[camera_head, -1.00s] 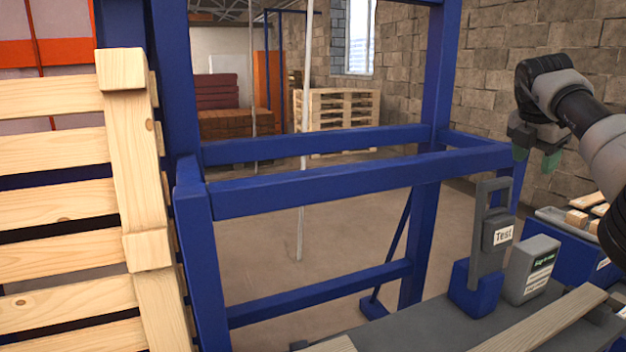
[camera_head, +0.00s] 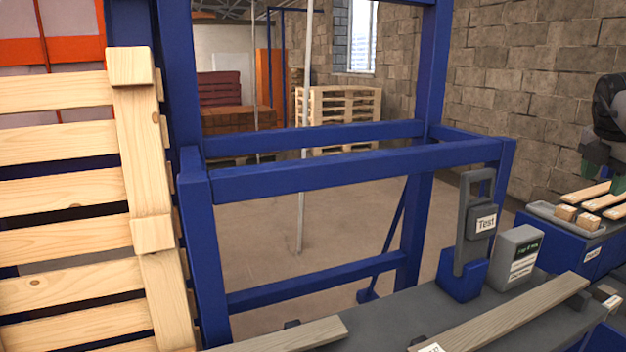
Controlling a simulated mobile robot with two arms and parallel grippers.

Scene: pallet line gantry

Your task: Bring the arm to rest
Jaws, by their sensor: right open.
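My right gripper (camera_head: 600,168) is at the right edge of the head view, with its green fingertips pointing down above a grey tray. It is open, and I see nothing between the fingers. Part of the arm is cut off by the picture edge. My left gripper does not show.
A wooden pallet (camera_head: 150,190) stands upright at the left by the blue gantry frame (camera_head: 350,165). A grey bench (camera_head: 400,310) holds planks (camera_head: 510,318), a tester (camera_head: 480,220) in a blue holder and a grey box (camera_head: 515,258). The tray (camera_head: 565,226) holds several wood pieces.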

